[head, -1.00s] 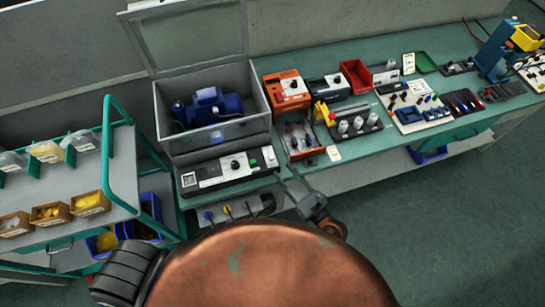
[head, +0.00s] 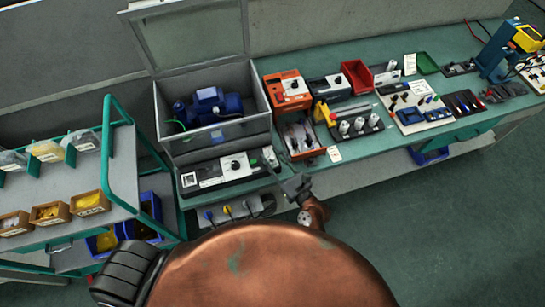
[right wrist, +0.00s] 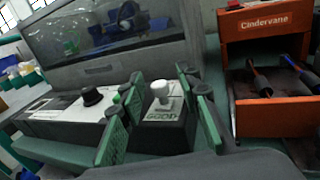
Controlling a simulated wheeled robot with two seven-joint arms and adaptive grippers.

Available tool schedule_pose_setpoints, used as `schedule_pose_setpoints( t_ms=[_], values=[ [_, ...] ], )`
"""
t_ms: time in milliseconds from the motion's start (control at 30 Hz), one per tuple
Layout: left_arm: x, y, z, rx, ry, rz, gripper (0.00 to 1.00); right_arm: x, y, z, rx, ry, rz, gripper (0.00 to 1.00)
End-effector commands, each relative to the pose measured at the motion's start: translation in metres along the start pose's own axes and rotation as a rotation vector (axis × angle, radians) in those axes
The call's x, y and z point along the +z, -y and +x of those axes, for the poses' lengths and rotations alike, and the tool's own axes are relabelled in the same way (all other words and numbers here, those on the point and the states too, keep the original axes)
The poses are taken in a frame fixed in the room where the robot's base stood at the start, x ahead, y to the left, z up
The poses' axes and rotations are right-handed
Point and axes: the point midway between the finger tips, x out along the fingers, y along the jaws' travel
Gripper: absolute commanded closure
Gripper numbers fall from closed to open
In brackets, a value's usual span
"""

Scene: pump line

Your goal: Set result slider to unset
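The result slider (right wrist: 164,98) shows in the right wrist view as a dark box with a light top plate, an upright white knob and the word GOOD on its near part. It stands at the right end of the grey-white test panel (head: 222,170) in front of the clear-lidded test chamber. My right gripper (right wrist: 157,112) is open, with its green fingers on either side of the slider's knob. I see no clear contact with the knob. In the head view the right gripper (head: 279,168) is at the bench's front edge, partly covering the slider. My left gripper is out of view.
A black dial (right wrist: 92,95) sits left of the slider. An orange Cindervane case (right wrist: 263,117) stands close on the right. A trolley (head: 120,180) stands at the left.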

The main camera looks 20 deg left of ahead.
Motion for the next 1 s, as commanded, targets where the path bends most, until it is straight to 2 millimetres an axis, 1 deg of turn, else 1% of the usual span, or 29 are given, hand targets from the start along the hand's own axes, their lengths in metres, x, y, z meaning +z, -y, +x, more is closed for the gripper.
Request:
schedule_pose_setpoints(
  t_ms=[33,67,433,1000],
  values=[
    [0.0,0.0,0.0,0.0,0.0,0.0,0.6,-0.0001,0.0,-0.0002,0.0,0.0,0.0,0.72],
    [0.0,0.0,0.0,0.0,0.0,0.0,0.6,-0.0001,0.0,-0.0002,0.0,0.0,0.0,0.74],
    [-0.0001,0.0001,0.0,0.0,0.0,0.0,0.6,-0.0003,0.0004,-0.0006,-0.001,0.0,0.0,0.99],
    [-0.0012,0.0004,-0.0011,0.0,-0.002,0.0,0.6,0.0,0.0029,-0.0011,-0.005,-0.001,-0.001,1.0]
  ],
)
